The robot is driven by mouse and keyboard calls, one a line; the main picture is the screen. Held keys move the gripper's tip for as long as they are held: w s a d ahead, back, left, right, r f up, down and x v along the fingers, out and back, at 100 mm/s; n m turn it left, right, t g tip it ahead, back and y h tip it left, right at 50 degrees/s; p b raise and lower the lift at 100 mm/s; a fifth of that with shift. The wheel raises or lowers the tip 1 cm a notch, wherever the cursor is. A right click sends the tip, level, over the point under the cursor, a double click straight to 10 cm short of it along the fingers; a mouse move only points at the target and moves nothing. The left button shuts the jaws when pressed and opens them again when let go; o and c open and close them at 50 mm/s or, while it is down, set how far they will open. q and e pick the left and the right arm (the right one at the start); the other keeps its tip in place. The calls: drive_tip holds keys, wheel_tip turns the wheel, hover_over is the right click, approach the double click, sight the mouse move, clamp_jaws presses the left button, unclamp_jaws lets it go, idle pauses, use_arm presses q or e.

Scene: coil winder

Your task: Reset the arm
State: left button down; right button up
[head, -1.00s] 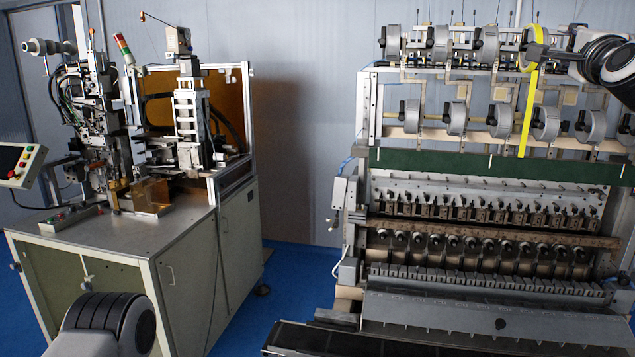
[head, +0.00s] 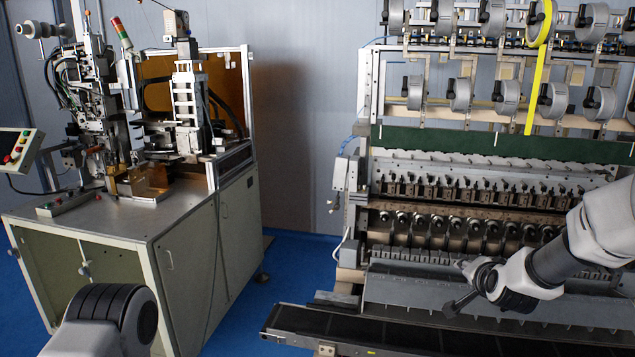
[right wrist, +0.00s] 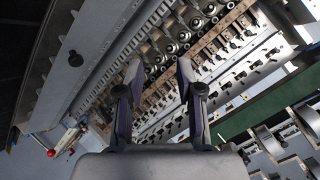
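My right arm comes in from the right edge in the head view, low in front of the coil winder (head: 480,190). Its dark gripper (head: 462,288) is near the winder's sloped grey front panel. In the right wrist view, my right gripper (right wrist: 157,75) has its two fingers spread apart with nothing between them. The winder's rows of rollers show beyond the fingers. A yellow strip (head: 536,85) hangs from a spool in the winder's upper row, clear of the gripper. Of my left arm, only a ringed link shows at the bottom left; its gripper is out of view.
A cream machine cabinet (head: 200,250) with a tower light and a button panel (head: 20,150) stands at the left. A dark conveyor (head: 340,325) runs along the front of the winder. Blue floor (head: 295,270) lies open between the machines.

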drive_tip(key=s+a+f+n+g+b, duration=0.1)
drive_tip(key=s+a+f+n+g, duration=0.1)
drive_tip(key=s+f, duration=0.55)
drive_tip(key=s+a+f+n+g+b, duration=0.15)
drive_tip(key=s+f, duration=0.25)
drive_tip(key=f, duration=0.6)
drive_tip(key=s+a+f+n+g, duration=0.1)
drive_tip(key=s+f+n+g, duration=0.1)
drive_tip(key=s+f, duration=0.55)
drive_tip(key=s+a+f+n+g, duration=0.1)
drive_tip(key=s+f, duration=0.3)
drive_tip(key=s, duration=0.4)
drive_tip(key=s+a+f+n+g+y+b, duration=0.1)
drive_tip(key=s+f+n+g, duration=0.1)
drive_tip(key=s+f, duration=0.3)
drive_tip(key=s+a+f+n+g+b, duration=0.1)
drive_tip(key=s+f, duration=0.4)
drive_tip(key=s, duration=0.8)
drive_tip(key=n+g, duration=0.1)
drive_tip(key=g, duration=0.1)
drive_tip(key=shift+a+f+g, duration=0.15)
drive_tip(key=shift+a+g, duration=0.1)
drive_tip(key=shift+g, duration=0.1)
